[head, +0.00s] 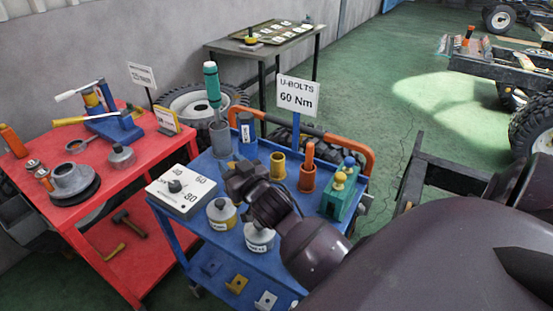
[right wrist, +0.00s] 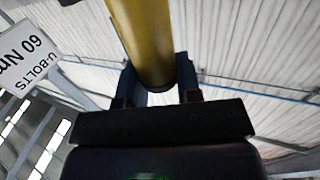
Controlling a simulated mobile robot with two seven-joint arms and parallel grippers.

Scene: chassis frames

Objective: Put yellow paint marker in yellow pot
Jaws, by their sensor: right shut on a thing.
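The yellow pot (head: 278,168) stands upright on the blue cart top, with its open mouth showing. My right gripper (head: 236,180) is over the cart, just left of the yellow pot in the head view and apart from it in the picture. In the right wrist view, its fingers (right wrist: 157,84) are shut on a yellow cylinder, the yellow paint marker (right wrist: 145,35). The marker's far end runs out of that view. In the head view I cannot make out the marker; the gripper hides it. My left gripper is not in view.
An orange pot (head: 306,182) with an orange marker stands right of the yellow pot. A grey pot (head: 220,142) with a teal-handled tool stands behind the gripper.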

